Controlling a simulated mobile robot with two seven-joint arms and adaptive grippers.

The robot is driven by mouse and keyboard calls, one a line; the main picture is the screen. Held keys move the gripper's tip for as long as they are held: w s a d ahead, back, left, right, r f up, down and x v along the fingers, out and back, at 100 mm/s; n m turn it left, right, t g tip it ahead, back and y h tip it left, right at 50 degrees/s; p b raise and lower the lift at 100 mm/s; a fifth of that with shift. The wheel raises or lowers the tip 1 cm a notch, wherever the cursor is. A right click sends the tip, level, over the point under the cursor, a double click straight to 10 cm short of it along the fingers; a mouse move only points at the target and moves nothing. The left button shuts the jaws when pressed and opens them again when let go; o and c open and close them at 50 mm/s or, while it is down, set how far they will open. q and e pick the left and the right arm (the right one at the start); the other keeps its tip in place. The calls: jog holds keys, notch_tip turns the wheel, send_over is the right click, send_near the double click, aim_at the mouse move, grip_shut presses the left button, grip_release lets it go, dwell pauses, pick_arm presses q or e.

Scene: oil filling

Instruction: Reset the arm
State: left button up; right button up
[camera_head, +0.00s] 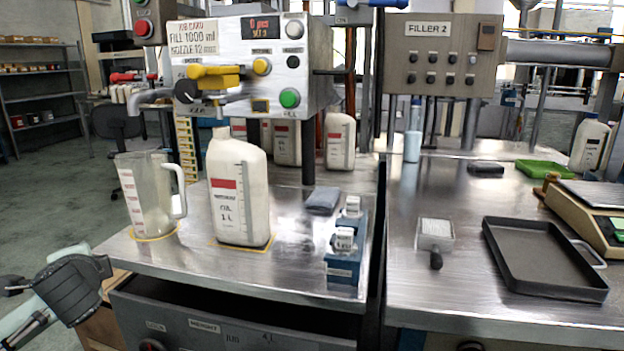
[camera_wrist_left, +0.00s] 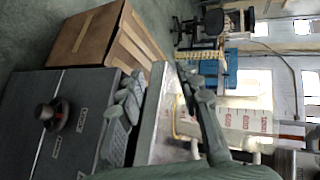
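My left arm shows at the lower left of the head view, off the front left edge of the metal bench (camera_head: 110,250). Its gripper (camera_head: 14,286) is partly seen there, apart from everything on the bench. In the left wrist view the fingers of my left gripper (camera_wrist_left: 160,85) stand apart, with nothing held between them. The clear measuring jug (camera_head: 145,195) stands upright on the bench, and it also shows beyond the fingers in the wrist view (camera_wrist_left: 235,117). A white oil bottle (camera_head: 238,200) stands upright right of it. My right gripper is not in view.
The filler panel (camera_head: 250,65) with its yellow nozzle valve (camera_head: 215,75) hangs above the jug and bottle. A blue block holder (camera_head: 345,255) and dark tray (camera_head: 545,258) lie rightward. A cardboard box (camera_wrist_left: 95,45) and dark drawer front (camera_wrist_left: 50,125) are near my left gripper.

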pick_arm(q)
jog(key=s+a+f+n+g+h, duration=0.15)
jog(key=s+a+f, duration=0.25)
jog(key=s+f, duration=0.65)
jog(key=s+a+f+n+g, duration=0.1)
jog(key=s+a+f+g, duration=0.2)
jog(key=s+f, duration=0.75)
jog(key=s+d+f+n+g+h, duration=0.1)
jog(key=d+f+n+h, duration=0.1)
jog(key=d+f, duration=0.7)
jog(key=s+d+f+n+g+h+p, duration=0.1)
jog(key=s+d+f+n+h, duration=0.1)
jog(key=d+f, duration=0.6)
jog(key=d+n+h, duration=0.1)
jog(key=d, duration=0.4)
jog(key=shift+d+f+n+g+h, duration=0.25)
jog(key=shift+f+n+g+h, duration=0.1)
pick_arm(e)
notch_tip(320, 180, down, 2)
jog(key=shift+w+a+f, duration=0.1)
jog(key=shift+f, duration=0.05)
pick_arm(q)
jog(key=shift+o, duration=0.8)
